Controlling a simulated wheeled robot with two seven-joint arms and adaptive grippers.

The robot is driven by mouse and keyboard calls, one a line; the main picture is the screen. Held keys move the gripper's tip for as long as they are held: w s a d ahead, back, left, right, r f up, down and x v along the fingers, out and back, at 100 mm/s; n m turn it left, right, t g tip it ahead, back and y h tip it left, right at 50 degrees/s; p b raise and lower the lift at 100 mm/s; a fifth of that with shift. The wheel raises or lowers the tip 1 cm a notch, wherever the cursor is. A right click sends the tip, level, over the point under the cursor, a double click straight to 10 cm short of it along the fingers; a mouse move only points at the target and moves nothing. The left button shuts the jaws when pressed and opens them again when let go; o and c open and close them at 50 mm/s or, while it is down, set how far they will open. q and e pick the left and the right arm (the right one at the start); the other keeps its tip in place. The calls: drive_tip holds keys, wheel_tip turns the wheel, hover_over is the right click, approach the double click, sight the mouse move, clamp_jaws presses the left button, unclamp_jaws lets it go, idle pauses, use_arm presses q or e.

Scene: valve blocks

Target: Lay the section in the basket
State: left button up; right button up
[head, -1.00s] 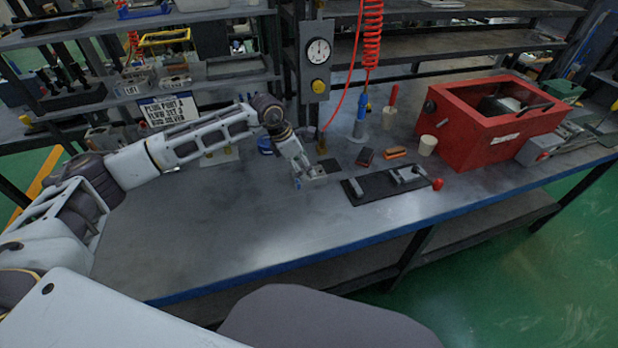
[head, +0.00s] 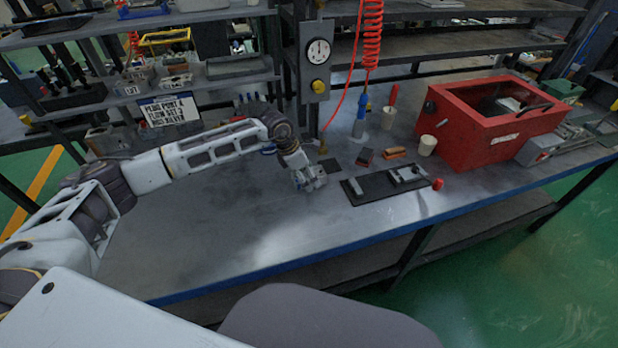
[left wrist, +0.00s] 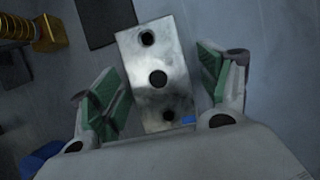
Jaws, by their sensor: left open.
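The section, a pale metal block with several dark round holes (left wrist: 170,68), lies between the fingers of my left gripper (left wrist: 157,78) in the left wrist view. The green-padded fingers are open on either side of it, with a gap showing along the right side. In the head view my left gripper (head: 311,180) is low over the middle of the bench and largely hides the block. My right gripper is not in view.
A black plate with metal fittings and a red knob (head: 385,184) lies just right of my left gripper. A pale cup (head: 427,145) stands before the red box. A gauge post (head: 317,60) and red coiled hose (head: 370,35) rise behind. The bench front is clear.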

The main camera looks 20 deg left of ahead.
use_arm(q)
drive_tip(key=c, duration=1.6)
drive_tip(key=shift+o, duration=0.2)
drive_tip(key=shift+r, duration=0.1)
drive_tip(key=shift+r, duration=4.95)
